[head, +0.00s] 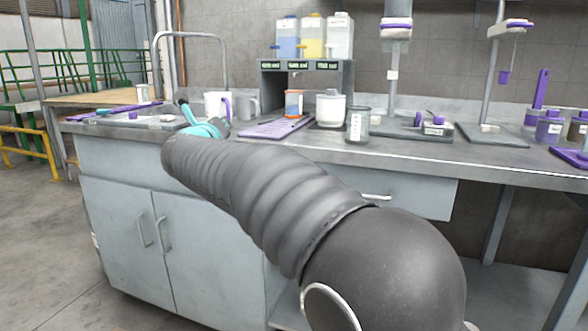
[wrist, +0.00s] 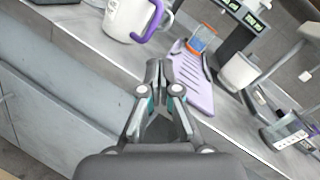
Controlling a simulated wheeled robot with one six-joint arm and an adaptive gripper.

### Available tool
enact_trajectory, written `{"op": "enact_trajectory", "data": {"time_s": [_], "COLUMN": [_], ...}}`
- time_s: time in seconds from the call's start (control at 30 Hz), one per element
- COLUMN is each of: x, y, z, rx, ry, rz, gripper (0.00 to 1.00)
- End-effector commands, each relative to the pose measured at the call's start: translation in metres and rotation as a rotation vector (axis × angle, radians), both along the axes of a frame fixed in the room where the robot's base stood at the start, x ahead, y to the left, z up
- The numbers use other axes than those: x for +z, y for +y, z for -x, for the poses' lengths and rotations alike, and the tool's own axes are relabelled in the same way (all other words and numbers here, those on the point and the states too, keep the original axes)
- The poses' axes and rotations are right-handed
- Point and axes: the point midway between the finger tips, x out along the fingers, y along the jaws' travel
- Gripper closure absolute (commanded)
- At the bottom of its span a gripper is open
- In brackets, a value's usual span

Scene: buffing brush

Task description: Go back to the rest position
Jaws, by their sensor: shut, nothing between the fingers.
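My gripper (wrist: 158,72) is shut and empty in the wrist view, its fingertips together over the front edge of the grey bench. In the head view my arm reaches away to the left, and the wrist end of it hides most of the gripper near the bench's left part. A purple tray (wrist: 192,78) lies just beyond and to the right of the fingertips; it also shows in the head view (head: 272,128). No contact between the gripper and any object can be made out.
A white mug with a purple handle (wrist: 128,18) stands near the gripper. An orange-banded jar (head: 294,104), a white pot (head: 330,109) and a glass jar (head: 358,126) stand farther right. A dispenser rack (head: 347,82) is behind them. The floor (head: 38,240) left of the bench is clear.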

Motion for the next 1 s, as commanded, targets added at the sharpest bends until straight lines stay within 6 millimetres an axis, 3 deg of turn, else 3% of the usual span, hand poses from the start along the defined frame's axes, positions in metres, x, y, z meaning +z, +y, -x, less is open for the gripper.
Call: {"op": "enact_trajectory", "data": {"time_s": [0.13, 0.23, 0.33, 0.43, 0.57, 0.7, 1.0], "x": [-0.029, -0.051, -0.079, -0.111, -0.157, -0.201, -0.268], "y": [0.040, 0.061, 0.065, 0.053, 0.011, -0.047, -0.190], "z": [0.008, 0.028, 0.055, 0.088, 0.141, 0.197, 0.314], "rx": [0.199, 0.374, 0.545, 0.714, 0.934, 1.146, 1.511], "ry": [0.019, 0.011, -0.004, -0.021, -0.028, -0.019, 0.116], "rz": [0.319, 0.606, 0.899, 1.183, 1.531, 1.820, 2.190], "gripper": [1.00, 1.00, 1.00, 1.00, 1.00, 1.00, 1.00]}}
